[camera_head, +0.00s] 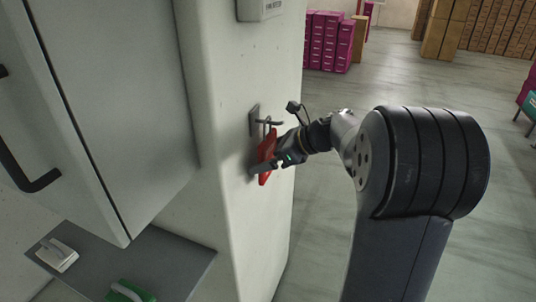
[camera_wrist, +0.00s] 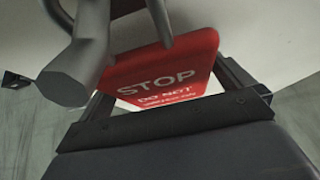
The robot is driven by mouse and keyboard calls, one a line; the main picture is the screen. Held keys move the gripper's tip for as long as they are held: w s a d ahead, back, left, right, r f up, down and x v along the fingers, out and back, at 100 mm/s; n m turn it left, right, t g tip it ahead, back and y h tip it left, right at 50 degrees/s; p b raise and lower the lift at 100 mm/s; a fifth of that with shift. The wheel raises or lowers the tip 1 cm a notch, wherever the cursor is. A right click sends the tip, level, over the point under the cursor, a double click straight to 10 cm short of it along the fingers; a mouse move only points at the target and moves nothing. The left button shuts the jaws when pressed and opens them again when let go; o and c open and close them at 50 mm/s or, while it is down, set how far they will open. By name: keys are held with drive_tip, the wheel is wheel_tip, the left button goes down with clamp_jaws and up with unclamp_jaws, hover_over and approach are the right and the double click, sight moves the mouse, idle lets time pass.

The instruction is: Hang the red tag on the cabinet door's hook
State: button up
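The red tag (camera_wrist: 165,70) reads STOP and DO NOT. It also shows in the head view (camera_head: 266,156), upright close to the white panel, just below the hook. My gripper (camera_wrist: 164,78) has one finger along each side edge of the tag and appears to hold it. It also shows in the head view (camera_head: 262,168). The grey metal hook (camera_head: 272,121) sticks out from a small plate on the white panel (camera_head: 228,90). In the wrist view the hook (camera_wrist: 68,82) is large at the left, beside the tag's loop (camera_wrist: 160,20). I cannot tell whether the loop is around the hook.
A grey cabinet (camera_head: 110,90) with a dark handle (camera_head: 30,175) stands at the left. Below it a grey shelf (camera_head: 165,265) bears a white item (camera_head: 57,257) and a green one (camera_head: 128,291). Magenta boxes (camera_head: 325,40) stand behind. The floor to the right is mostly clear.

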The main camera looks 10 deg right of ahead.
drive_tip(key=shift+b, duration=0.45)
drive_tip(key=b+v, duration=0.1)
drive_tip(key=v, duration=1)
drive_tip(key=shift+a+r, duration=0.25)
drive_tip(key=shift+w+a, duration=0.1)
drive_tip(key=p+x, duration=0.1)
drive_tip(key=x, duration=0.9)
drive_tip(key=shift+w+f+p, duration=0.2)
drive_tip(key=shift+f+p, duration=0.15)
drive_tip(key=shift+f, duration=0.15)
drive_tip(key=shift+r, duration=0.25)
